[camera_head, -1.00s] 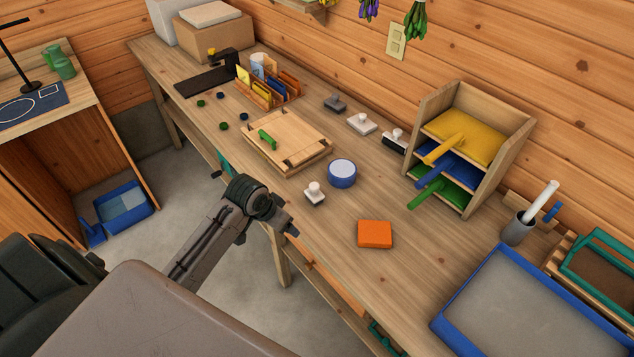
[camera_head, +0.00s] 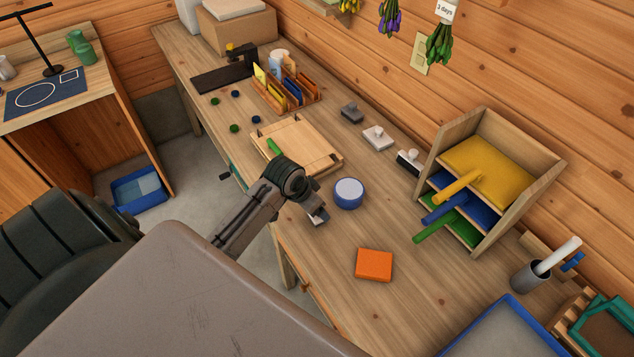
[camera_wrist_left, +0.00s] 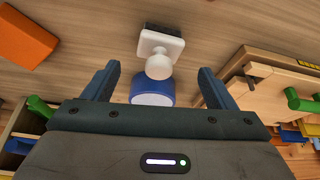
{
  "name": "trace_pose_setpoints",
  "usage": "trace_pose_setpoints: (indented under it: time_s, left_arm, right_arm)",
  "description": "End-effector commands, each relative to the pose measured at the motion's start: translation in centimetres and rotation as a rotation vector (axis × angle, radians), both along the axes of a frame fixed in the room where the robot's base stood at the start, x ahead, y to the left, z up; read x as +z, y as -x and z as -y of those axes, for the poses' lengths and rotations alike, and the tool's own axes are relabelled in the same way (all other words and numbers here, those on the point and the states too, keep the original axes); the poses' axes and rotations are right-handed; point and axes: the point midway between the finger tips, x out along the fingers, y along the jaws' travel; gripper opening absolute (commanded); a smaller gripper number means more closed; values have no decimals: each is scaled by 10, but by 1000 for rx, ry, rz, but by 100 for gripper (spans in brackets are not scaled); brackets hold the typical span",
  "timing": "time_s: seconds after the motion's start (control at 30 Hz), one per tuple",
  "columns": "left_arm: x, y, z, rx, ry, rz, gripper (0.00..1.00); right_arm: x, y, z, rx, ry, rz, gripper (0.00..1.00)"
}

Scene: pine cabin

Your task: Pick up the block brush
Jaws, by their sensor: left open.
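A white knob-handled block with a square base and dark underside, seemingly the block brush (camera_wrist_left: 160,45), stands on the bench in the left wrist view. Its knob points toward my left gripper (camera_wrist_left: 158,82), which is open, with the two fingers apart on either side of the knob's line. I cannot tell whether they touch it. In the head view my left gripper (camera_head: 316,212) is over the bench and hides most of this block. My right gripper is not in view.
A round blue tin (camera_head: 348,193) stands close beside the gripper, and an orange block (camera_head: 374,264) lies nearer. A wooden board (camera_head: 305,147) lies behind. Other stamp-like blocks (camera_head: 377,138) and a shelf rack (camera_head: 447,140) line the wall side.

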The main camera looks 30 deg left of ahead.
Motion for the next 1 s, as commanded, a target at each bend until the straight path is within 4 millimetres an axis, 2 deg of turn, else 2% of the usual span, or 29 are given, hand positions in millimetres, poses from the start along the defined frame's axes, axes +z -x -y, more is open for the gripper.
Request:
trace_pose_setpoints:
  time_s: [0.17,0.3,0.5,0.77,0.87,1.0]
  left_arm:
    - [-10,-4,3,1,2,-2,79]
    - [-26,-10,8,1,2,-3,79]
    - [-47,-18,9,1,0,0,79]
    - [-51,-19,9,-1,-1,1,79]
    - [-51,-19,9,-1,-1,1,63]
    - [-51,-19,9,-1,-1,1,36]
  right_arm:
    - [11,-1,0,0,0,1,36]
    - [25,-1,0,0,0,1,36]
    - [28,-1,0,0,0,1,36]
    - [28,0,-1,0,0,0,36]
    - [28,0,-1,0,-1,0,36]
    - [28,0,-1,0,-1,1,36]
